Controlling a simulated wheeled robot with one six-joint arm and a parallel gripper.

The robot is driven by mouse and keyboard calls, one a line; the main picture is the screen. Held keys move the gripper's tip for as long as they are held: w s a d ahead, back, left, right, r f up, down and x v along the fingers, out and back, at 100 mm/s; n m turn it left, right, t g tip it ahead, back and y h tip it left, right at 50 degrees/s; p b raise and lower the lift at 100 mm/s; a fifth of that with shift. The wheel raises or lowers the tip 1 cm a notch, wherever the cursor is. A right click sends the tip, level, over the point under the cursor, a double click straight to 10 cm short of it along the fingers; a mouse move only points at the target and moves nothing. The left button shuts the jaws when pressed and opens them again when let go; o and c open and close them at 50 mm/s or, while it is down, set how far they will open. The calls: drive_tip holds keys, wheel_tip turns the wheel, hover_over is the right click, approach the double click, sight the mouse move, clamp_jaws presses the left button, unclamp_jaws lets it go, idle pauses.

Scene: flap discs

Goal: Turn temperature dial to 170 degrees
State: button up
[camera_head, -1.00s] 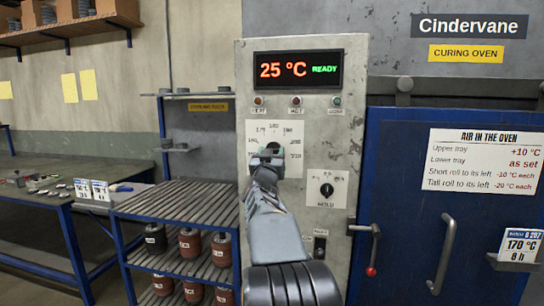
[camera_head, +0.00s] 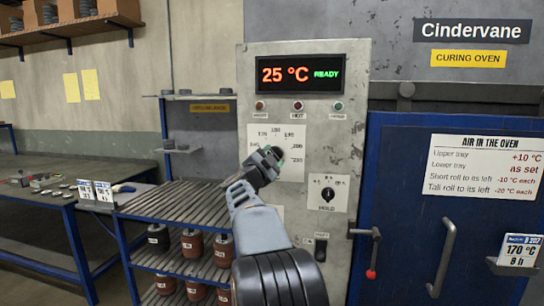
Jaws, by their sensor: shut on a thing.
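The temperature dial sits on a white scale plate (camera_head: 291,172) on the grey oven control panel (camera_head: 353,115). My gripper (camera_head: 271,156) is shut on the dial, in front of the plate, and slants up to the right. It hides the dial and its pointer, so the set value cannot be read. Small scale numbers show around the top and right of the plate. The display (camera_head: 299,74) above reads 25 °C in red and READY in green.
A lower HOLD knob (camera_head: 327,193) is right of my wrist. A blue oven door (camera_head: 405,190) has a handle (camera_head: 442,257) and a red-tipped lever (camera_head: 371,255). A card (camera_head: 518,250) reads 170 °C, 8 h. A slatted rack (camera_head: 180,207) with rolls stands left.

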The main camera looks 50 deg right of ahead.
drive_tip(key=shift+m, duration=0.7)
drive_tip(key=shift+g, duration=0.4)
drive_tip(key=o, duration=0.9)
drive_tip(key=shift+a, duration=0.1)
drive_tip(key=b+v, duration=0.2)
drive_tip(key=v, duration=1.1)
drive_tip(key=shift+s+a+r, duration=0.1)
drive_tip(key=shift+s+a, duration=0.05)
drive_tip(key=shift+a, duration=0.2)
